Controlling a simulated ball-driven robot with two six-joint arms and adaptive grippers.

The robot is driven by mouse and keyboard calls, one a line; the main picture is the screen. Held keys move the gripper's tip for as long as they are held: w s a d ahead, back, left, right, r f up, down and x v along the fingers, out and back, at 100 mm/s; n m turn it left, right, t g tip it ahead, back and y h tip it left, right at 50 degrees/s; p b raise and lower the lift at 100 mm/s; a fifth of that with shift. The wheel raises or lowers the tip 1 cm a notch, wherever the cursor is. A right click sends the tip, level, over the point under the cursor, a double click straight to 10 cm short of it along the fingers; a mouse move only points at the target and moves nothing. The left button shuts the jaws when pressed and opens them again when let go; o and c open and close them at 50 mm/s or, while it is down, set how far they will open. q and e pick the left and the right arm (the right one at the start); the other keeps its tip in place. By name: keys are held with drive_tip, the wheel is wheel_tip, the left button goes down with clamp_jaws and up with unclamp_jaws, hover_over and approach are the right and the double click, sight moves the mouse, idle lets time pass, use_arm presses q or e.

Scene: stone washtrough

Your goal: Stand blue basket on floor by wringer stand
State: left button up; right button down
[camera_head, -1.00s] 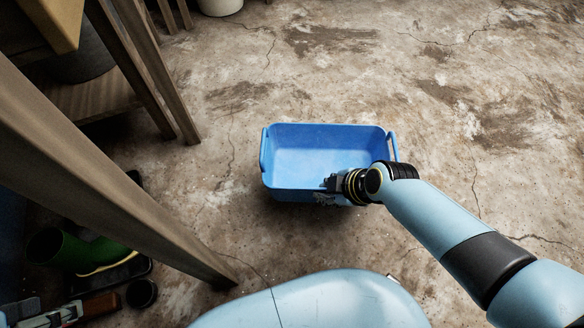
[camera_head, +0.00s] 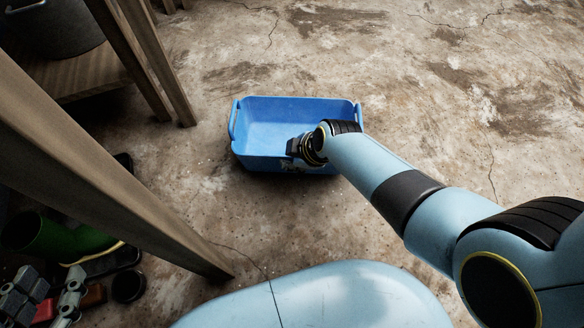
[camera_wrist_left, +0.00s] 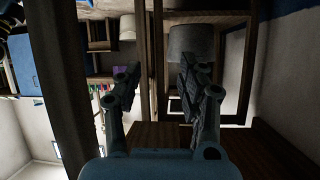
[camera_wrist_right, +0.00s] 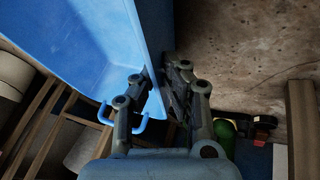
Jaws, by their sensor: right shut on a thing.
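The blue basket (camera_head: 262,112) is upright in the middle of the head view, with a handle at each end and dark shadow below it. I cannot tell whether it touches the floor. My right gripper (camera_head: 296,148) is shut on its near wall, and the right wrist view shows the fingers (camera_wrist_right: 163,72) pinching that wall. My left gripper (camera_head: 45,292) is low at the left edge; in the left wrist view its fingers (camera_wrist_left: 160,75) stand apart and empty. A wooden stand (camera_head: 160,75) with a lower shelf is left of the basket; I cannot tell if it is the wringer stand.
A thick wooden beam (camera_head: 95,165) slants down across the left. Green boots (camera_head: 62,240) lie beyond it at the lower left. A grey pot (camera_head: 55,25) sits on the shelf. Cracked floor (camera_head: 430,110) to the right of the basket is clear.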

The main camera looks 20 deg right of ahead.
drive_tip(key=shift+f, duration=0.2)
use_arm(q)
drive_tip(key=w+d+r+m+t+h+b, duration=0.1)
drive_tip(key=w+r+t, duration=0.3)
drive_tip(key=r, duration=0.6)
drive_tip(key=w+d+r+m+t+h+b, duration=0.1)
drive_tip(key=w+r+t, duration=0.4)
drive_tip(key=r, duration=0.5)
drive_tip(key=shift+w+t+h+b, duration=0.3)
drive_tip(key=shift+w+h+b, duration=0.1)
drive_tip(key=shift+h, duration=0.1)
use_arm(e)
wheel_tip(320, 180, down, 3)
drive_tip(key=shift+f, duration=0.2)
use_arm(q)
drive_tip(key=shift+d, duration=0.1)
use_arm(e)
drive_tip(key=shift+f, duration=0.1)
drive_tip(key=c, duration=1.5)
unclamp_jaws()
use_arm(q)
drive_tip(key=shift+r, duration=0.3)
